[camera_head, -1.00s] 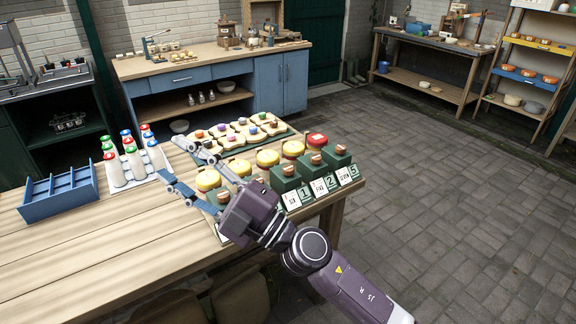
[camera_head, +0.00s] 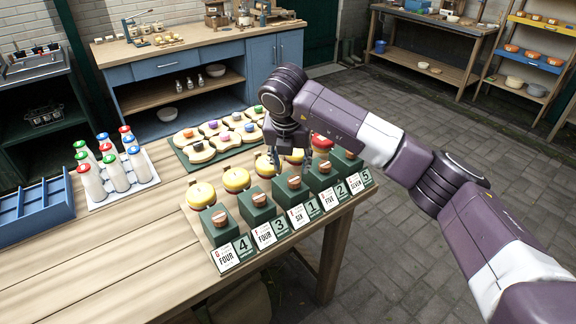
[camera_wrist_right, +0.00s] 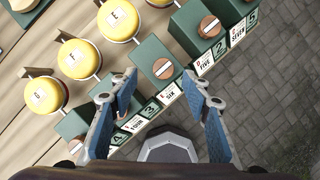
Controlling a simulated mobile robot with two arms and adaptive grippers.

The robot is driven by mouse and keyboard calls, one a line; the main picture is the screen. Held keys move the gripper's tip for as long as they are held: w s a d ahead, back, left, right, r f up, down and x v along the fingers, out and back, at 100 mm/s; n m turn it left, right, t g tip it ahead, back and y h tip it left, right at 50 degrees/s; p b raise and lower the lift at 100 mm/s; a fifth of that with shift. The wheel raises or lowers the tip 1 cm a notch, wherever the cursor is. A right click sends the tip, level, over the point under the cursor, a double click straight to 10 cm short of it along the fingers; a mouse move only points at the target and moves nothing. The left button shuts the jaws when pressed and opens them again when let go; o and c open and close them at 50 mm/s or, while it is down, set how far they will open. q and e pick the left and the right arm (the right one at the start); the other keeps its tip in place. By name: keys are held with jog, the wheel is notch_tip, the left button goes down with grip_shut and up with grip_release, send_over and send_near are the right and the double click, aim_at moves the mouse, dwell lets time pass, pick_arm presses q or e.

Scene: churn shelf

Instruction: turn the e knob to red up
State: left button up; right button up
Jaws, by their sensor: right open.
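The e knob (camera_head: 293,182) is a round wooden dial on a green box (camera_head: 283,194), the middle one of a row, above a card reading "SIX". In the right wrist view the e knob (camera_wrist_right: 162,68) shows a pale stripe lying at a slant; I cannot make out red on it. My right gripper (camera_head: 289,158) points down above and behind this box in the head view. In the wrist view the right gripper (camera_wrist_right: 162,88) is open, its blue fingers either side of the e box's lower part, touching nothing I can make out. My left gripper is not in view.
Similar knob boxes stand close on both sides, such as the f box (camera_head: 257,207) and d box (camera_head: 321,177). Yellow round caps (camera_head: 236,179) stand behind them. A green tray (camera_head: 176,152), a bottle tray (camera_head: 120,194) and a blue bin (camera_head: 34,216) lie left. The front-left tabletop is bare.

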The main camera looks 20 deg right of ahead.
aim_at(294, 179)
jog(key=shift+s+d+f+p, duration=0.15)
jog(key=shift+d+f+p, duration=0.05)
jog(key=shift+f+p, duration=0.2)
jog(key=shift+s+d+f+p, duration=0.15)
jog(key=shift+d+f+p, duration=0.1)
jog(key=shift+f, duration=0.25)
jog(key=x, duration=0.2)
jog(key=shift+w+f+p, duration=0.2)
jog(key=shift+f+p, duration=0.1)
jog(key=shift+p, duration=0.05)
jog(key=shift+x, duration=1)
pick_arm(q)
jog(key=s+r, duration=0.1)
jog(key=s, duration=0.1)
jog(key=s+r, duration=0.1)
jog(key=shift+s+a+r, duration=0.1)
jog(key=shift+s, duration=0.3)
pick_arm(e)
jog(key=shift+w+f, duration=0.1)
jog(key=shift+w, duration=0.05)
jog(key=c, duration=1.2)
